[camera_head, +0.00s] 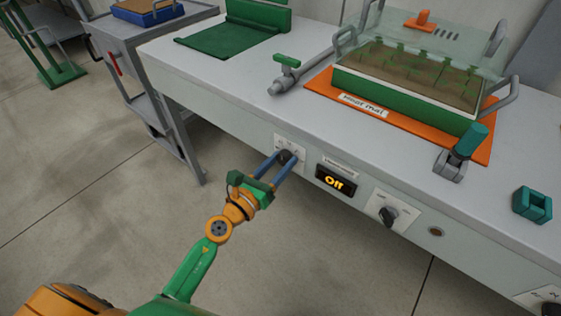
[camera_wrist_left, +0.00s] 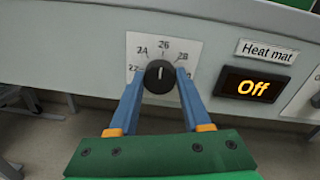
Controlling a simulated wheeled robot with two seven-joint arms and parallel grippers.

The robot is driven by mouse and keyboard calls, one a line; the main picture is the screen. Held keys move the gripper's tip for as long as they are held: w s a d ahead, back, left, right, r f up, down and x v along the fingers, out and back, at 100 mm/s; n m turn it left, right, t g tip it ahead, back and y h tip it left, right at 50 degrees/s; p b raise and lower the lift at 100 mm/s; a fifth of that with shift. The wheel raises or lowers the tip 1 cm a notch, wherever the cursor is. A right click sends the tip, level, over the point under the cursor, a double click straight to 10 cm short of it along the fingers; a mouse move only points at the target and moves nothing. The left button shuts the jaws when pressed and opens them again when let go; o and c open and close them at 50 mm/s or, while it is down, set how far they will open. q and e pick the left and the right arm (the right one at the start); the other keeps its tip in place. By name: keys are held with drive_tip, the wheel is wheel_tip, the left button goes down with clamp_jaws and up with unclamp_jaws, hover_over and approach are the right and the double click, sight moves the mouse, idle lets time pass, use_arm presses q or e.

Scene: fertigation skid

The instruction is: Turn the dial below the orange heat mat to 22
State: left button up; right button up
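The dial is a round black knob (camera_wrist_left: 158,76) on a white plate with marks from 22 upward. Its white pointer line stands upright, toward 26. It also shows as a dark knob (camera_head: 285,157) on the bench front, below and left of the orange heat mat (camera_head: 318,83). My left gripper (camera_head: 285,160) has its two blue fingers on either side of the knob, close to it in the left wrist view (camera_wrist_left: 160,82). I cannot tell whether they press on it. The display (camera_head: 336,181) beside it reads Off. My right gripper is not in view.
A second knob (camera_head: 388,215) on a white plate sits right of the display. A green tray (camera_head: 400,95) under a clear cover stands on the mat. A grey pipe with a green valve (camera_head: 287,66) lies on the bench.

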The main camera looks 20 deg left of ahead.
use_arm(q)
clamp_jaws()
drive_tip(key=shift+n, duration=0.4)
drive_tip(key=shift+r+n+p, duration=0.1)
drive_tip(key=shift+n+p, duration=0.45)
drive_tip(key=shift+n, duration=0.05)
drive_tip(key=n+p, duration=0.2)
drive_tip(key=n, duration=0.4)
drive_tip(key=n+p, duration=0.2)
drive_tip(key=n, duration=0.3)
drive_tip(key=shift+g, duration=0.4)
drive_tip(key=shift+n+h+p, duration=0.4)
drive_tip(key=shift+n+p, duration=0.2)
drive_tip(key=shift+n, duration=1.5)
